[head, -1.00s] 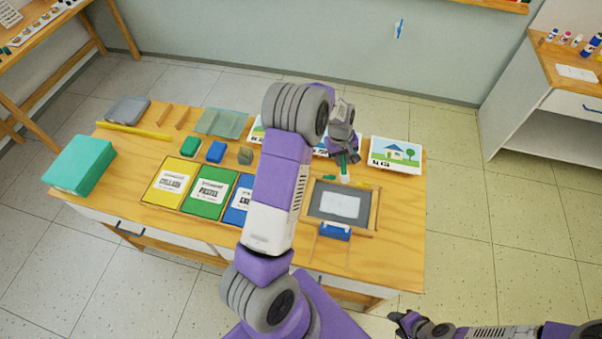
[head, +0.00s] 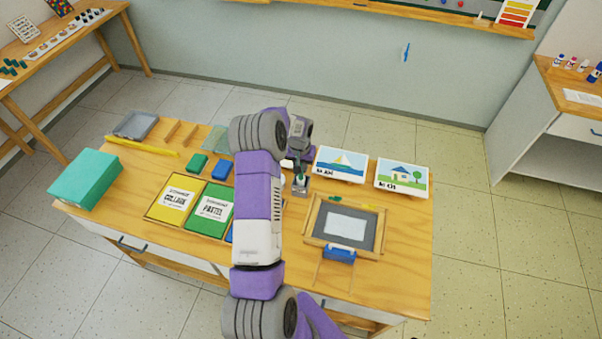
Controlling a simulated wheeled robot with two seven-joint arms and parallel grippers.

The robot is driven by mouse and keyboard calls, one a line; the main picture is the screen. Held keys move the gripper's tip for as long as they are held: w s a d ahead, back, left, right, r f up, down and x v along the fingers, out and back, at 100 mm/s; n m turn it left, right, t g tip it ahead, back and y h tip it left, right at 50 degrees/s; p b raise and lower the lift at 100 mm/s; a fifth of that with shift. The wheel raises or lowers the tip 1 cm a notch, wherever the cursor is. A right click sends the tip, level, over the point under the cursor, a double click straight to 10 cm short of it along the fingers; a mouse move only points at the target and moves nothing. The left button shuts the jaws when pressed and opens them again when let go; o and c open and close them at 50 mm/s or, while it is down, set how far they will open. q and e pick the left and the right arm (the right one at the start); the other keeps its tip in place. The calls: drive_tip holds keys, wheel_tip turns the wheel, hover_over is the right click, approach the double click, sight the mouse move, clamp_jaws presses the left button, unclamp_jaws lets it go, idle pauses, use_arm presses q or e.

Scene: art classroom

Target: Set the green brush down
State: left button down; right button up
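The green brush (head: 301,178) shows as a small green piece just below my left gripper (head: 299,167). My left gripper points down and appears shut on it, though the fingertips are small and partly hidden. The brush is over a small grey block-like holder (head: 300,189); I cannot tell if it touches it. My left arm crosses the table's middle and hides part of it. My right gripper is out of view.
The wooden table (head: 400,260) holds a framed grey board (head: 318,228) with a blue-handled tool (head: 340,254). Two pictures (head: 340,164) (head: 402,177) stand behind it. Yellow (head: 176,198) and green (head: 211,212) packs and a teal box (head: 86,179) are left.

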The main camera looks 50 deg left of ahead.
use_arm(q)
wheel_tip(320, 180, down, 3)
drive_tip(key=shift+f, duration=0.35)
drive_tip(key=shift+f, duration=0.2)
drive_tip(key=c, duration=1)
unclamp_jaws()
drive_tip(key=shift+r, duration=0.1)
